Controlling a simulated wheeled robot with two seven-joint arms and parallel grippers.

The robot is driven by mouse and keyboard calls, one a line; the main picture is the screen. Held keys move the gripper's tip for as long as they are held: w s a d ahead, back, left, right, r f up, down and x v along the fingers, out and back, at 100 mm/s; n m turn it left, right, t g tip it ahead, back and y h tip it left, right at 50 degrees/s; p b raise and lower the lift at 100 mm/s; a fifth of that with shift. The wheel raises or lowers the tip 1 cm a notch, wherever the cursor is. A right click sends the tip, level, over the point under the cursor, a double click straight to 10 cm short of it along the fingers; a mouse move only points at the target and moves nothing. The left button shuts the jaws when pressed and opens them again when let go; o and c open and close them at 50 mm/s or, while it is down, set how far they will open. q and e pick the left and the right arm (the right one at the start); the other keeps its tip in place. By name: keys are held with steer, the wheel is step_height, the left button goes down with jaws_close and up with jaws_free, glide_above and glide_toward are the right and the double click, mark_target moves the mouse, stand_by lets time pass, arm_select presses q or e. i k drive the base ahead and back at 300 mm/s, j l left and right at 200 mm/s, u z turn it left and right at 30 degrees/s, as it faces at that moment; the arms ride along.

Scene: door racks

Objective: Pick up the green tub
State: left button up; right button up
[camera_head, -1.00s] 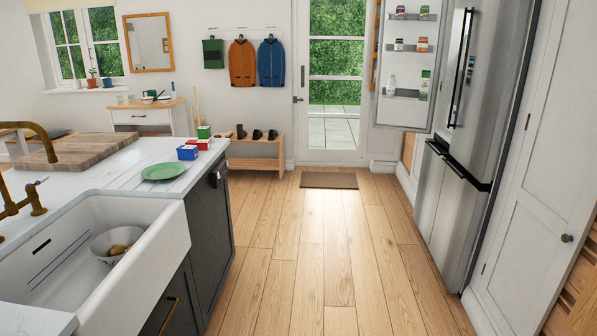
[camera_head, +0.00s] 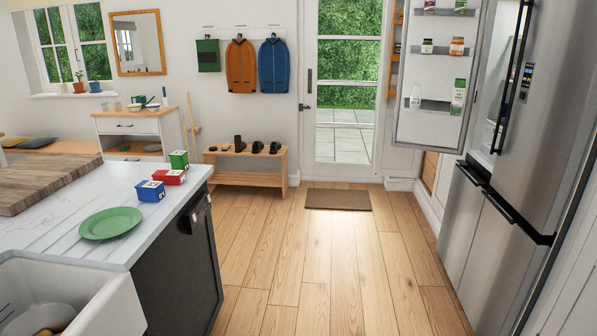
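A small green tub (camera_head: 179,160) stands at the far right corner of the white counter. A red tub (camera_head: 169,177) and a blue tub (camera_head: 151,191) stand in front of it, close together in a line. No part of either gripper shows in the head view.
A green plate (camera_head: 111,223) lies on the white counter (camera_head: 57,219), behind the sink (camera_head: 93,298). The fridge (camera_head: 518,140) stands on the right with its door (camera_head: 431,120) open. The wooden floor (camera_head: 318,258) between is clear up to a doormat (camera_head: 338,199). A shoe bench (camera_head: 246,168) stands at the back wall.

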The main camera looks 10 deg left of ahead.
mark_target(179, 159)
steer(key=i, duration=1.4)
steer(key=i+l+u, duration=0.15)
steer(key=i+u, duration=0.3)
steer(key=i, duration=0.2)
steer(key=i+l+u, duration=0.45)
steer(key=i, duration=0.2)
steer(key=i+l+u, duration=0.45)
steer(key=i+l, duration=0.05)
steer(key=i, duration=0.05)
